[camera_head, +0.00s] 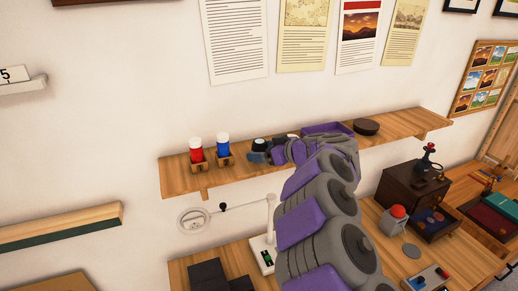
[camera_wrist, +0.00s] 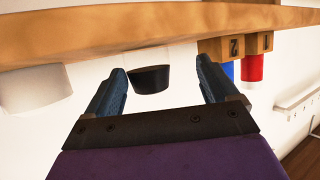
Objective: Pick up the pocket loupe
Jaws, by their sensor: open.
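A short black round piece (camera_wrist: 150,79), which may be the pocket loupe, stands on the wooden wall shelf. The wrist view shows the shelf upside down. My gripper (camera_wrist: 160,68) is open, with one finger on each side of this piece in the picture. A gap shows at both sides, and I cannot tell how deep it sits between the fingers. In the head view the dark piece (camera_head: 259,145) shows just beyond my gripper (camera_head: 258,157), at the shelf. My arm hides part of the shelf there.
Red (camera_head: 196,149) and blue (camera_head: 223,147) capped cylinders stand in wooden holders on the shelf (camera_head: 178,175). A pale cylinder (camera_wrist: 35,88) stands on the other side. A magnifier lamp (camera_head: 193,221) stands below.

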